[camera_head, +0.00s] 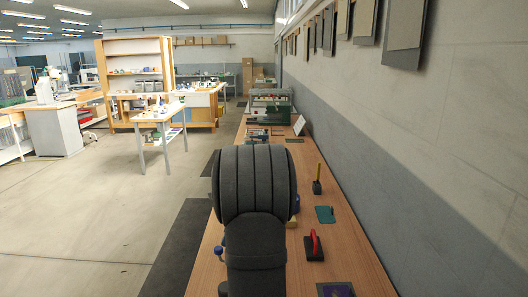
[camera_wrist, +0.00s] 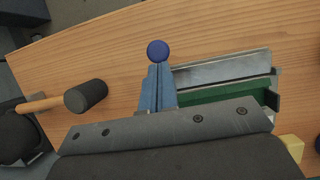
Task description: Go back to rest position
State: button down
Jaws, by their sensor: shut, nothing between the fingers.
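In the wrist view my gripper (camera_wrist: 159,68) is shut and empty, its two blue fingers together above the wooden bench. A round blue knob (camera_wrist: 158,51) shows just beyond the fingertips; I cannot tell whether they touch. A green and grey metal device (camera_wrist: 222,95) lies to the right of the fingers, partly hidden by the gripper body. In the head view my dark arm covers the middle of the bench and hides the gripper. A blue knob (camera_head: 218,250) shows at the arm's left side.
A mallet (camera_wrist: 86,97) lies left of the gripper. On the bench (camera_head: 305,167), right of my arm, are a yellow-handled tool (camera_head: 317,180), a teal pad (camera_head: 325,214) and a red-handled block (camera_head: 313,245). A green machine (camera_head: 268,114) stands farther back. A wall borders the right.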

jog(key=d+y, duration=0.2)
jog(key=shift+d+r+y, duration=0.3)
jog(key=shift+r+y, duration=0.1)
jog(key=d+y, duration=0.2)
jog(key=y, duration=0.1)
jog(key=shift+d, duration=0.4)
jog(key=v, duration=0.6)
jog(key=shift+d+y, duration=0.4)
